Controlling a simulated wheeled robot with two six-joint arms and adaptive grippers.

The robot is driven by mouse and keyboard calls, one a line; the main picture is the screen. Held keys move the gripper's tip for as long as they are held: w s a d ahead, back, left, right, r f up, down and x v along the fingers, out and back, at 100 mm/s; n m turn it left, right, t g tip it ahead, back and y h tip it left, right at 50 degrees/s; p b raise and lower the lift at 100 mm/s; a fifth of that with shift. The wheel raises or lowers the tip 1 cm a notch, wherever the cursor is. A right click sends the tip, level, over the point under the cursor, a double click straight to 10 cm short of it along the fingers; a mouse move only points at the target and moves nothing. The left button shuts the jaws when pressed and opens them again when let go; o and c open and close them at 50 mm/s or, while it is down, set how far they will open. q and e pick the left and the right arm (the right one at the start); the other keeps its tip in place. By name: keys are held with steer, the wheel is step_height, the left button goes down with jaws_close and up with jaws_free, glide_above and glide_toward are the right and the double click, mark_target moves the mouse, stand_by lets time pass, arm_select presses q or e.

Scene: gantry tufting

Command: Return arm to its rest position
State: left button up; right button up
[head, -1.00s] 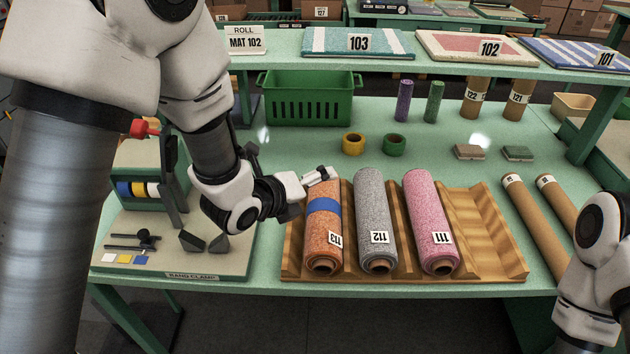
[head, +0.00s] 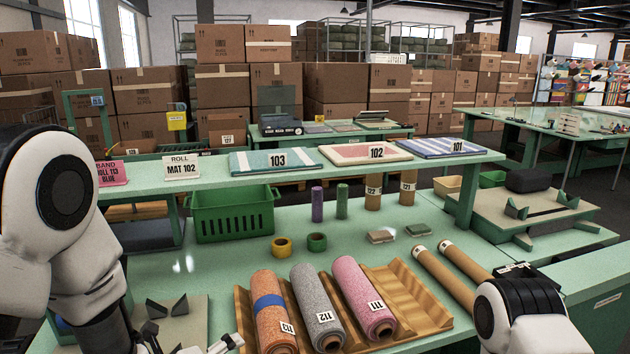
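My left arm (head: 75,215) comes in from the left and reaches down to the bottom edge. A pale fingertip of my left gripper (head: 226,343) shows there, left of the orange roll 113 (head: 270,290); the rest is cut off or hidden. Whether it is open or shut cannot be seen. Roll 113 has a blue band around it and lies in the wooden cradle (head: 418,300) beside the grey roll 112 (head: 316,295) and the pink roll 111 (head: 362,290). My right arm (head: 515,315) shows at the lower right; its gripper is out of view.
A green basket (head: 232,215) and yellow (head: 281,246) and green (head: 317,242) tape rings stand behind the rolls. Brown tubes (head: 445,275) lie right of the cradle. A raised shelf (head: 215,165) carries mats 103, 102 and 101.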

arm_select(q)
steer(key=s+a+f+n+g+y, duration=0.1)
steer(key=s+a+f+n+g, duration=0.15)
steer(key=s+f, duration=0.6)
steer(key=s+a+f+n+g+y, duration=0.1)
steer(key=s+f+n+g, duration=0.3)
steer(key=f, duration=0.8)
steer(key=s+a+f+n+g+y, duration=0.1)
steer(key=s+a+f+n+g, duration=0.1)
steer(key=s+n, duration=0.5)
steer(key=s+a+f+n+g+y, duration=0.1)
steer(key=s+f+n, duration=0.3)
steer(key=s+n, duration=0.4)
steer(key=a+n, duration=0.1)
steer(key=n, duration=0.6)
steer(key=shift+g, duration=0.35)
steer(key=shift+s+r+n, duration=0.1)
steer(key=shift+n, duration=0.15)
